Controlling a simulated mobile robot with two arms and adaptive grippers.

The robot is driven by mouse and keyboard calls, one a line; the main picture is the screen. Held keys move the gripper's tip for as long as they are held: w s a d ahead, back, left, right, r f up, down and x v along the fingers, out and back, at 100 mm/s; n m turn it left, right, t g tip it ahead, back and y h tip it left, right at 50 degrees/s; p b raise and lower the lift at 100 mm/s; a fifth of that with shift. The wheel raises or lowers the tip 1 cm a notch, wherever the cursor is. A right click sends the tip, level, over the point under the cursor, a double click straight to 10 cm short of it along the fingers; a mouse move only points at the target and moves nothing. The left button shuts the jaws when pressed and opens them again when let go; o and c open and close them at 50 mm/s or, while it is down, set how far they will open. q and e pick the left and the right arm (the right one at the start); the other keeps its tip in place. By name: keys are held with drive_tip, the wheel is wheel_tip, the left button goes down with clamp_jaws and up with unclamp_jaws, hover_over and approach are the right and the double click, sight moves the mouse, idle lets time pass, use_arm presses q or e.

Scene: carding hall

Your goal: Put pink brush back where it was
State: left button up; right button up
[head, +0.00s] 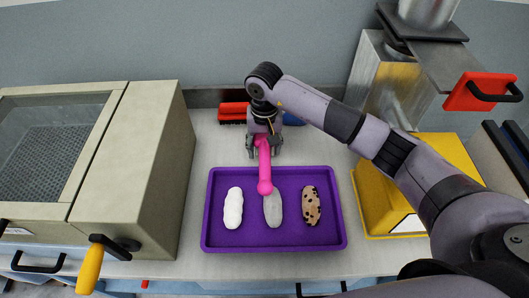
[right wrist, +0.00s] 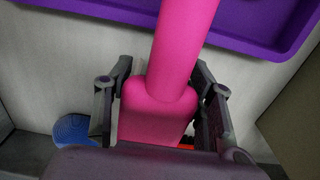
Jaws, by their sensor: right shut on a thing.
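My right gripper (head: 264,148) is shut on the pink brush (head: 264,172), at the back edge of the purple tray. The brush's handle points toward the front and its rounded end is over the tray, overlapping the grey roll in the picture. In the right wrist view the pink brush (right wrist: 182,50) lies between the two fingers of the gripper (right wrist: 160,100). Its bristles are hidden. A red brush (head: 232,112) lies by the wall behind the gripper. A blue object (head: 292,119), partly hidden by my arm, is to its right. My left gripper is not in view.
The purple tray (head: 207,222) holds a white roll (head: 233,208), a grey roll (head: 273,210) and a speckled roll (head: 311,206). A beige machine (head: 150,150) with a yellow-handled crank (head: 90,270) stands left. A yellow bin (head: 375,205) stands right. Bare worktop shows left of the red brush.

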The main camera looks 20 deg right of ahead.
sight(264, 138)
wheel_tip(264, 138, down, 4)
drive_tip(key=shift+p, duration=0.45)
drive_tip(key=o, duration=1.1)
drive_tip(key=shift+f, duration=0.1)
drive_tip(key=shift+r, duration=0.25)
wheel_tip(264, 138, up, 12)
drive_tip(key=b, duration=0.3)
drive_tip(key=shift+f, duration=0.1)
drive_tip(key=shift+f, duration=0.1)
